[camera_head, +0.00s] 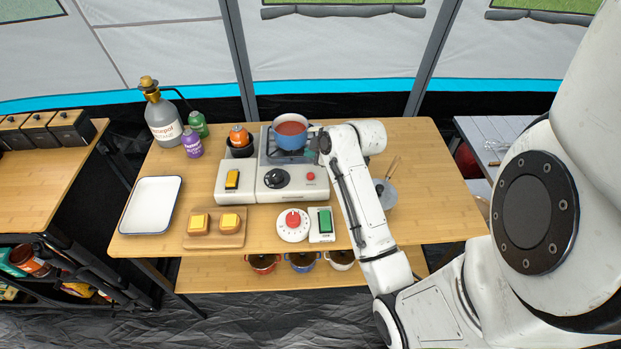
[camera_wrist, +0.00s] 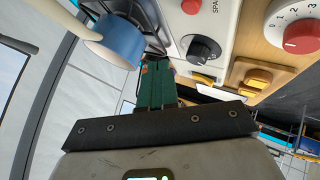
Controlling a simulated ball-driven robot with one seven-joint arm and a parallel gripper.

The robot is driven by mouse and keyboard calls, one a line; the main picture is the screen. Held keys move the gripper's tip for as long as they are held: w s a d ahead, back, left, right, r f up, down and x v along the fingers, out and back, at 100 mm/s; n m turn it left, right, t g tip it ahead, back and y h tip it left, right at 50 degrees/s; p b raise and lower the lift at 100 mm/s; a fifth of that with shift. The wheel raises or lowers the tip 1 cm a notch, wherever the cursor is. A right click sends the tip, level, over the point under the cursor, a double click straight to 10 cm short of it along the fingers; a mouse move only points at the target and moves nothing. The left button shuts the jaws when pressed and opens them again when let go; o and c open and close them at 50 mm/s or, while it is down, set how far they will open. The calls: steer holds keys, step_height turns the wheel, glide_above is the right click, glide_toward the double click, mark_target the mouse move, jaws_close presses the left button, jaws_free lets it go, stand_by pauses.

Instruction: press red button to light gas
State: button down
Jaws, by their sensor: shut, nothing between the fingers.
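A small red button (camera_head: 310,176) sits on the front right of the white gas stove (camera_head: 262,196). In the wrist view the red button (camera_wrist: 192,6) shows at the top edge beside part of a printed label. A black knob (camera_head: 276,178) is left of the button and also shows in the wrist view (camera_wrist: 203,50). A blue pot (camera_head: 291,141) with red contents stands on the burner. My gripper (camera_head: 319,149) is beside the pot's right side, behind the button and apart from it. Its green fingers (camera_wrist: 155,72) are shut and empty, partly hidden by my arm in the head view.
A red-topped dial (camera_head: 293,219) and a green switch (camera_head: 325,221) lie in front of the stove. A board (camera_head: 215,240) with two cheese-topped pieces and a white tray (camera_head: 151,205) are left. Bottles (camera_head: 164,122) stand behind. The table's right side is mostly clear.

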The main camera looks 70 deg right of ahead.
mark_target(313, 178)
steer(key=shift+f+b, duration=1.85)
steer(key=shift+f, duration=1.05)
steer(key=shift+f, duration=0.15)
steer(key=shift+f, duration=0.25)
steer(key=shift+f+b, duration=0.55)
steer(key=shift+b, duration=0.05)
steer(key=shift+r, duration=0.1)
stand_by(0.5)
steer(key=shift+r+p, duration=0.85)
steer(key=shift+r, duration=0.05)
step_height(313, 178, up, 5)
steer(key=p, duration=0.4)
